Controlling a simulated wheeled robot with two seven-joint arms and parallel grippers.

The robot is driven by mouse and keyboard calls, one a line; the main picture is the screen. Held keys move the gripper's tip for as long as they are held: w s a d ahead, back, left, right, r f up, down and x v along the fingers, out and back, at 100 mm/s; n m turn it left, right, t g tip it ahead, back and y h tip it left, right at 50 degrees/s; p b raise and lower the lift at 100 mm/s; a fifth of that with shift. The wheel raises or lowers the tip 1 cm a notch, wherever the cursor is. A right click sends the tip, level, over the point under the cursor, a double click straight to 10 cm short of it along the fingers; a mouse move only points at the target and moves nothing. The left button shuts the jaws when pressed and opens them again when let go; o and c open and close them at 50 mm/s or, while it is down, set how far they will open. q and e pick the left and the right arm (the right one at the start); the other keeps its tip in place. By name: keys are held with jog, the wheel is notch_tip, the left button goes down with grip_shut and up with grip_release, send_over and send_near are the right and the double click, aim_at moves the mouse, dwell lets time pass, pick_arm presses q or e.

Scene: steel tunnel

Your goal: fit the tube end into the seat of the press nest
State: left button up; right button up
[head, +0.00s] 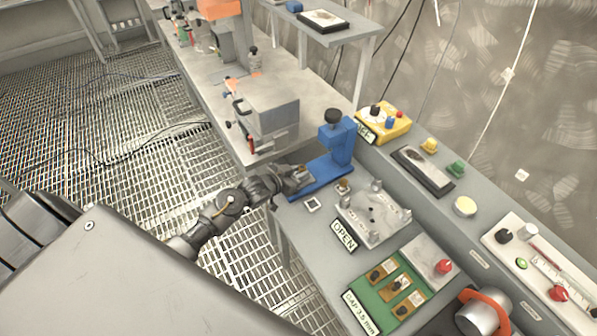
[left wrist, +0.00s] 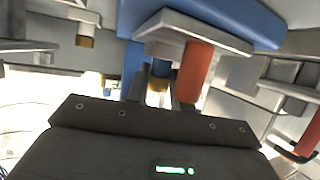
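The blue press (head: 337,150) with a dark round knob on top stands on the bench. Its blue base reaches toward my left gripper (head: 299,177), which is at the near left end of that base. In the left wrist view the two dark fingers (left wrist: 160,90) point at blue parts of the press (left wrist: 225,18). A small brass-coloured piece (left wrist: 157,84) shows between the fingers; I cannot tell whether they grip it. A red-brown cylinder (left wrist: 196,70) under a grey plate (left wrist: 190,34) is close to the right finger. The nest's seat is not clear. My right gripper is not in view.
A grey box (head: 272,117) stands left of the press. A plate with pegs (head: 372,214), an OPEN label (head: 343,235) and a green gauge tray (head: 385,290) lie on the bench to the right. A yellow box (head: 384,124) is behind. Grating floor lies left.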

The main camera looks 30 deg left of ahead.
pick_arm(q)
jog(key=o, duration=0.3)
jog(key=shift+o, duration=0.2)
jog(key=shift+r, duration=0.1)
jog(key=b+v, duration=0.1)
jog(key=v, duration=1.1)
jog(key=shift+r, duration=0.15)
